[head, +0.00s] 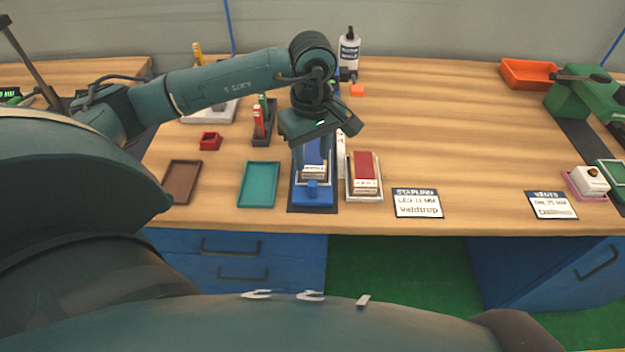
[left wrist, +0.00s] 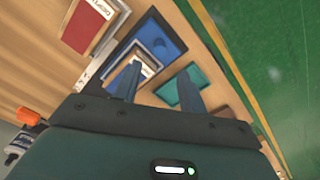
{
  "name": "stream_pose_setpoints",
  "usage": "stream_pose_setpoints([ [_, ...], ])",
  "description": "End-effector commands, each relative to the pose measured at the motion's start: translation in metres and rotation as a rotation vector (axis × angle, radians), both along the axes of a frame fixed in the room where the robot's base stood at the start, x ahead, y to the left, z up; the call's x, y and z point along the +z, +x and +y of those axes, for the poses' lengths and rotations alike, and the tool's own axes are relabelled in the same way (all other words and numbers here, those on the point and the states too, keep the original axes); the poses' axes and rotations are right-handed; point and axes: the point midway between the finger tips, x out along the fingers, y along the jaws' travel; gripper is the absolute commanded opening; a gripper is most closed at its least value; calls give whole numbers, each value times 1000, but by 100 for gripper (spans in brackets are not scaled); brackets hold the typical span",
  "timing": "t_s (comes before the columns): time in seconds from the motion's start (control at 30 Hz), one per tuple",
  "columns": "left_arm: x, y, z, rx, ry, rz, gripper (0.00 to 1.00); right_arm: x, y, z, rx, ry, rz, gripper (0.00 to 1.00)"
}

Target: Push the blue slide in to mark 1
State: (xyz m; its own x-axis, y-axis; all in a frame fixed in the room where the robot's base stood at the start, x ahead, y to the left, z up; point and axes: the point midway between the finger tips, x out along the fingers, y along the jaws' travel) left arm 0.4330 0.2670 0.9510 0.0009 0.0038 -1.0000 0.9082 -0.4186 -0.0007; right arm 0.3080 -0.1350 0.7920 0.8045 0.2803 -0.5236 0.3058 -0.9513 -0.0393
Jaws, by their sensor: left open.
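The blue slide (head: 313,196) sits on a dark base at the near middle of the table, with a small blue knob standing at its front. A white-and-brown labelled block lies just behind the knob. My left gripper (head: 313,152) hangs over the rear of the slide, fingers down, hiding that part. In the left wrist view my left gripper (left wrist: 158,88) is open, its two fingers apart with nothing seen gripped between them. The blue slide (left wrist: 152,38) shows beyond the fingers there. A white strip stands along the slide's right side; I cannot read mark 1. My right gripper is not in view.
A teal tray (head: 259,184) and a brown tray (head: 183,182) lie left of the slide. A red block in a white tray (head: 378,193) is close on the right. A pen holder (head: 262,130) and a white bottle (head: 349,52) stand behind. The table's middle right is clear.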

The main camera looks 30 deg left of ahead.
Motion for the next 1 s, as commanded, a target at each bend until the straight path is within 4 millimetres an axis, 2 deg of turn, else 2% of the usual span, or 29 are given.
stream_pose_setpoints([
  [0.2,-48,-1,-1,1,-2,6,41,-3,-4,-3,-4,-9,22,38],
  [0.43,-82,-1,-1,1,-3,3,41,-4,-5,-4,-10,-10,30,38],
  [0.6,-91,0,-1,-1,-4,1,41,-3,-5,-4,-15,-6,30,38],
  [0.87,-93,0,-1,-1,-3,0,41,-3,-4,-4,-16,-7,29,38],
  [1.0,-93,0,-1,0,-3,0,31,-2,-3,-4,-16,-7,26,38],
])
